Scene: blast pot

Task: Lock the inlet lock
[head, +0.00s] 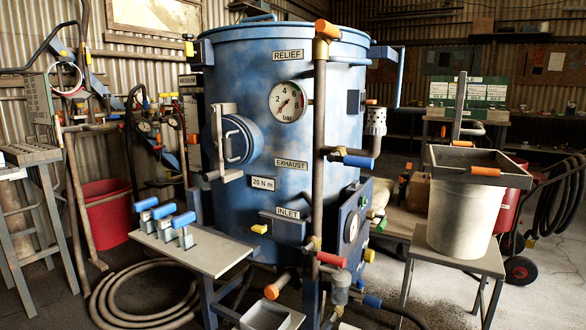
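The blue blast pot (262,120) stands upright in the middle of the head view. A plate marked INLET (288,213) is low on its front. A small yellow piece (260,229) sits just left of that plate. Below and right of the plate, a red-handled lever (331,259) is at the foot of the vertical pipe (319,150). Another small yellow piece (369,256) is to the right of the lever. I cannot tell which of these parts is the inlet lock, or whether it is locked. Neither of my grippers is in view.
A side shelf (205,254) at the pot's left carries three blue-handled parts (163,211). A coiled hose (140,295) lies on the floor below. A grey bucket (462,215) under a tray stands on a stool at the right. A red bin (106,212) is at the left.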

